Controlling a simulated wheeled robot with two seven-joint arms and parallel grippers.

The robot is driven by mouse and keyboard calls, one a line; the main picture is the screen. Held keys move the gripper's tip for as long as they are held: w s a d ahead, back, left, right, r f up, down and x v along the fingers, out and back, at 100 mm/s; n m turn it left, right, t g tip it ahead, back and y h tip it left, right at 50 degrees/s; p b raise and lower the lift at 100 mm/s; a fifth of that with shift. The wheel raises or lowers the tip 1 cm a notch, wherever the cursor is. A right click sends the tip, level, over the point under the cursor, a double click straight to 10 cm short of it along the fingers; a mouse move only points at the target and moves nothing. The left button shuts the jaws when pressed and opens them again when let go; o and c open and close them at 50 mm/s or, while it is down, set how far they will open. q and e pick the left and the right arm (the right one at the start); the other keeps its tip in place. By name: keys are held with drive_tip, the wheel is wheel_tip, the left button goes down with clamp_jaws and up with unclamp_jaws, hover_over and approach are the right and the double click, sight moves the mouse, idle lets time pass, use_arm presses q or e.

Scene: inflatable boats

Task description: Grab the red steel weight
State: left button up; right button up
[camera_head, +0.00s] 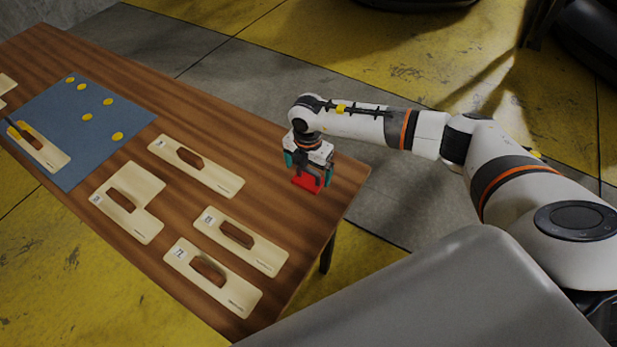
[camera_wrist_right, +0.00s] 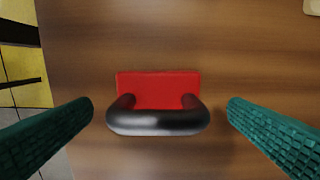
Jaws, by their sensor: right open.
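The red steel weight (camera_head: 307,183) sits on the wooden table near its right end. In the right wrist view the weight (camera_wrist_right: 158,84) shows as a red block with a dark rounded handle (camera_wrist_right: 158,121). My right gripper (camera_head: 309,168) is directly over the weight and points down. In the right wrist view its two green fingers (camera_wrist_right: 160,118) are wide apart, one on each side of the handle, with a gap on both sides. Whether the fingertips reach down to handle height is hard to tell. My left gripper is not in view.
Several cream boards with brown handles, such as this one (camera_head: 196,167), lie on the wooden table (camera_head: 80,240) left of the weight. A blue mat (camera_head: 75,150) holds yellow discs at the far left. The table's right edge is close to the weight.

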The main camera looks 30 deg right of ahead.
sight(308, 172)
drive_tip(key=shift+f, duration=1.6)
drive_tip(key=shift+c, duration=0.4)
drive_tip(key=shift+r, duration=0.1)
drive_tip(key=c, duration=1.4)
